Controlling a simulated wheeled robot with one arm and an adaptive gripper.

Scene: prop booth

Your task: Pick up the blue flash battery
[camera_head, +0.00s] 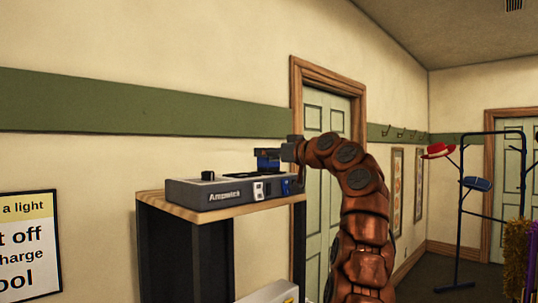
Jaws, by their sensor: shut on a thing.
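The blue flash battery (268,154) is held just above the right part of a grey device (222,197). My gripper (284,153) is shut on it, reaching in from the right. My arm and the gripper hide part of the battery's right side. I cannot tell if the battery's underside is touching the device. The device sits on the wooden top of a dark-sided stand (170,208).
A light grey object (270,294) shows lower in the stand. A door (325,115) is behind my arm. A rack (462,210) with a red hat (437,150) and a blue hat (478,184) stands at the right. A sign (27,247) hangs on the left wall.

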